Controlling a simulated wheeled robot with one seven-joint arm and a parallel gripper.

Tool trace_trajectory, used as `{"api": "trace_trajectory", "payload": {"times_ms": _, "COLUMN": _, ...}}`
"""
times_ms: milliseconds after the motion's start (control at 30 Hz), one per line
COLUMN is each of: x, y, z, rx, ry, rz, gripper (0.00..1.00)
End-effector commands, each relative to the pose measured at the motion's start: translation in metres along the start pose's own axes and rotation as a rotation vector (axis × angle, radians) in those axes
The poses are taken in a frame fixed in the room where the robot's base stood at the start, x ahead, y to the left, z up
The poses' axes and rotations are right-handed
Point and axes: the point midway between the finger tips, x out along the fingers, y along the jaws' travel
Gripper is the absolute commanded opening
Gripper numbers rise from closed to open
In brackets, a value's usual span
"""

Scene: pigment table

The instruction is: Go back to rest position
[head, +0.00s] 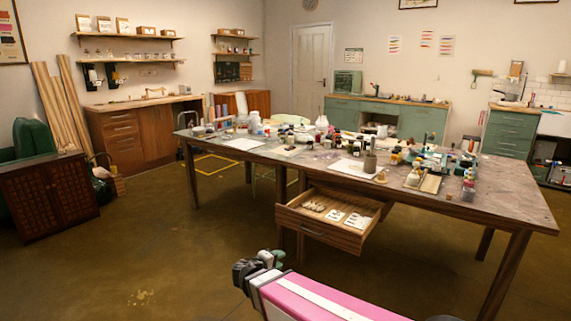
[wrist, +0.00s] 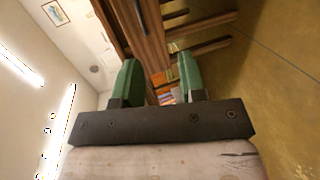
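My gripper (head: 262,262) is at the bottom of the head view, at the end of my pink arm, in front of the table and apart from the drawer. In the wrist view its two green fingers (wrist: 158,80) stand apart with nothing held between them. The wooden drawer (head: 318,232) under the table is pulled out, with small pale pieces and cards inside. The wrist view is tilted and shows wooden furniture parts, the floor and the wall beyond the fingers.
The long table (head: 500,200) is crowded with jars, bottles and papers. A dark many-drawered chest (head: 45,198) stands at the left. Green cabinets (head: 420,120) line the back wall. The brown floor (head: 150,250) at the left front is clear.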

Motion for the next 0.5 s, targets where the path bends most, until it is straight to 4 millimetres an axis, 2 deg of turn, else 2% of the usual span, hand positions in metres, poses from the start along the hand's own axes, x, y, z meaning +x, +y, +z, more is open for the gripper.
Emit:
{"api": "trace_trajectory", "payload": {"times_ms": 267, "x": 0.028, "y": -0.003, "z": 0.033, "rx": 0.047, "ry": -0.108, "rz": -0.125, "gripper": 0.38}}
{"api": "trace_trajectory", "payload": {"times_ms": 500, "x": 0.06, "y": -0.01, "z": 0.079, "rx": 0.128, "ry": -0.252, "rz": -0.317, "gripper": 0.38}}
